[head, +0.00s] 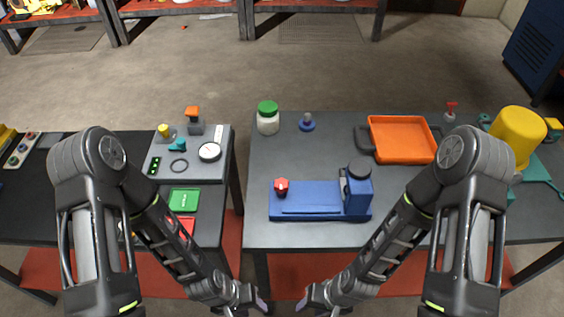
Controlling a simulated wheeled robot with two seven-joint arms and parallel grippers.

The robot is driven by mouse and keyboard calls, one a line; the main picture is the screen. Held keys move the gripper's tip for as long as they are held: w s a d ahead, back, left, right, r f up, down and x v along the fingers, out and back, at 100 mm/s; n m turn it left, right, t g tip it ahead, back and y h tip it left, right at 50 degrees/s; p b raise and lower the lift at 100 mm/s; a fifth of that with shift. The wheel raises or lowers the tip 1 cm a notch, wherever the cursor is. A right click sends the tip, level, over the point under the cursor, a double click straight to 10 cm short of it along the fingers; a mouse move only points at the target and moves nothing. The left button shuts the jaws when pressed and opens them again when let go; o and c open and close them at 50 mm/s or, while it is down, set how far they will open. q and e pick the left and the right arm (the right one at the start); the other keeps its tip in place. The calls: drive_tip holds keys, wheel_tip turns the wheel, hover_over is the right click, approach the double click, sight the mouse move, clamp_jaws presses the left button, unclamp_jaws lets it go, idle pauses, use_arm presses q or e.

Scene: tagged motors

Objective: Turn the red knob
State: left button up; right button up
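The red knob (281,186) stands on the left end of a blue fixture (310,212) on the dark table. The fixture also has a raised blue block with a dark round cap (359,168) at its right end. My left gripper (262,306) is below the table's front edge, well short of the knob. My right gripper (301,305) is beside it to the right, also apart from the fixture. Both grippers are small and partly cut off at the bottom of the view, so their opening is unclear. Nothing visible touches the knob.
Behind the fixture stand a green-lidded jar (268,118) and a small blue part (307,122). An orange tray (402,139) and a yellow cylinder (516,134) are at the right. A gap separates the tables.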

use_arm(q)
drive_tip(key=r+p, duration=0.1)
drive_tip(key=r, duration=0.1)
drive_tip(key=r+p, duration=0.1)
drive_tip(key=r, duration=0.1)
drive_tip(key=shift+s+a+r, duration=0.1)
drive_tip(key=shift+s, duration=0.1)
use_arm(e)
drive_tip(key=r, duration=0.4)
drive_tip(key=shift+s+d+r, duration=0.1)
drive_tip(key=shift+s, duration=0.1)
use_arm(q)
drive_tip(key=f+b, duration=0.5)
drive_tip(key=shift+w+d, duration=0.2)
drive_tip(key=shift+d, duration=0.05)
drive_tip(key=shift+r, duration=0.2)
drive_tip(key=shift+c, duration=0.3)
use_arm(e)
drive_tip(key=x, duration=0.2)
drive_tip(key=d+x, duration=0.1)
drive_tip(key=x, duration=0.1)
drive_tip(key=shift+w+f, duration=0.1)
drive_tip(key=shift+f, duration=0.3)
use_arm(q)
drive_tip(key=shift+d, duration=0.15)
